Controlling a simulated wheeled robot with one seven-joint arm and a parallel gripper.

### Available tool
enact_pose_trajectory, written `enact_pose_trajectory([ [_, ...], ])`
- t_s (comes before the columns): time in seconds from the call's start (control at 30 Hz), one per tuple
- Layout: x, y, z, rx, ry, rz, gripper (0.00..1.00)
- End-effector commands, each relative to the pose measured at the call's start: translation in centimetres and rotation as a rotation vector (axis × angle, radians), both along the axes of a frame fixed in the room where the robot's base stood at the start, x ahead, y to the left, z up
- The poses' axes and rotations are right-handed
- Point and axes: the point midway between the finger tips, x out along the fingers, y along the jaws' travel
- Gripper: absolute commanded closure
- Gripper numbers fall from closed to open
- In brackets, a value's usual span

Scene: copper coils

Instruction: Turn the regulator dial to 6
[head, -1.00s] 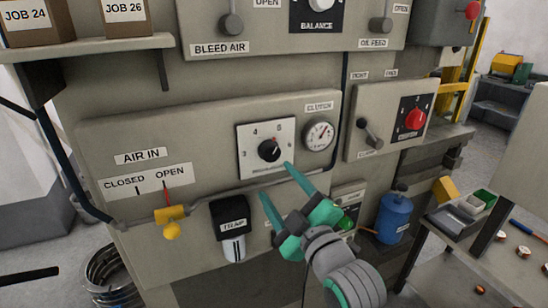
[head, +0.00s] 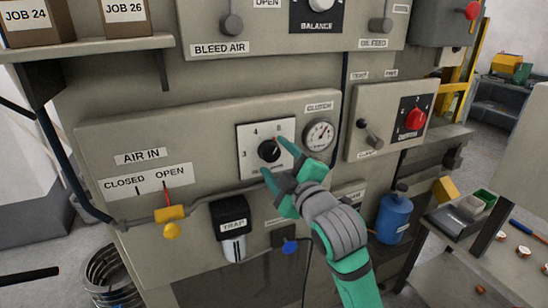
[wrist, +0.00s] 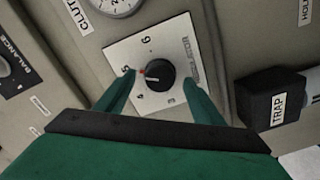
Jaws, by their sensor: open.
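The regulator dial (head: 268,150) is a round black knob on a white square plate (head: 246,170). In the wrist view the knob (wrist: 161,77) shows a red pointer mark close to the 5, with the 6 farther up the plate and the 4 and 3 below. My gripper (head: 274,159) is open, its two green fingers reaching the plate from the lower right. In the wrist view the fingers (wrist: 160,76) stand on either side of the knob, with visible gaps to it. In the head view the fingers cover the right part of the plate.
The clutch gauge (head: 318,135) sits just right of the plate. The air-in pipe with its yellow valve (head: 171,214) and the black trap (head: 230,217) lie below. A lever and red-knob panel (head: 392,122) stands to the right.

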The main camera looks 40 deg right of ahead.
Motion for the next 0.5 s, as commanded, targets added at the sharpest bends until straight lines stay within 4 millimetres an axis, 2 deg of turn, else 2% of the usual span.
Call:
enact_pose_trajectory([
  [0.2, 1.39, -0.25, -0.06, 0.000, 0.001, 0.002, 0.38],
  [0.47, 1.47, -0.29, -0.03, 0.000, 0.000, 0.001, 0.38],
  [0.5, 1.47, -0.29, -0.03, 0.000, 0.000, 0.001, 0.43],
])
